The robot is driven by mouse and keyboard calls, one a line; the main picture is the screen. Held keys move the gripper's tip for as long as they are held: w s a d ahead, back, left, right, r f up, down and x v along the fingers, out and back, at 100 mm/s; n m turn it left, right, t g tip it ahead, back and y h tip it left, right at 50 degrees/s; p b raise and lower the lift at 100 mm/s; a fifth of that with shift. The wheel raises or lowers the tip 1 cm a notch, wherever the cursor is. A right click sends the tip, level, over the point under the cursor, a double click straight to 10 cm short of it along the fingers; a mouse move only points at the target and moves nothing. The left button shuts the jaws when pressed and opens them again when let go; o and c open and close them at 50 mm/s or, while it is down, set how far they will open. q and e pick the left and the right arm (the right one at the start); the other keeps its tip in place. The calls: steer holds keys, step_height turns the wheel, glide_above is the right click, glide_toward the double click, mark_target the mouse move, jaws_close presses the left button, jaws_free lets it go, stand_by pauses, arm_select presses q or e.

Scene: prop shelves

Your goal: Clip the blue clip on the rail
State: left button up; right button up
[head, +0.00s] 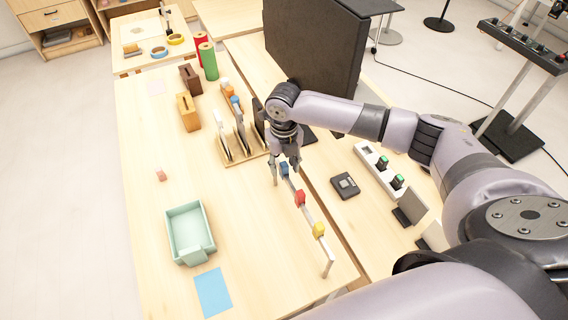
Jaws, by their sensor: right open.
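The rail (310,215) is a thin pale bar on posts near the right edge of the light wooden table. The blue clip (284,170) is at the rail's far end. A red clip (300,198) sits on the middle of the rail, and a yellow clip (319,230) is towards its near end. My right gripper (287,167) points down at the far end of the rail. It is open, with its fingertips close around or just above the blue clip; I cannot tell if they touch it. The gripper partly hides this end. My left gripper is not in view.
A mint bin (176,231) and a blue sheet (213,291) lie left of the rail. A wooden rack (228,158) with upright plates stands behind, beside a large black panel (322,45). A black device (345,186) lies to the right. The table's middle is mostly clear.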

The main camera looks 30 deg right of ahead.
mark_target(284, 164)
steer(key=shift+r, duration=0.15)
step_height(284, 164, up, 12)
stand_by(0.5)
steer(key=shift+f, duration=0.25)
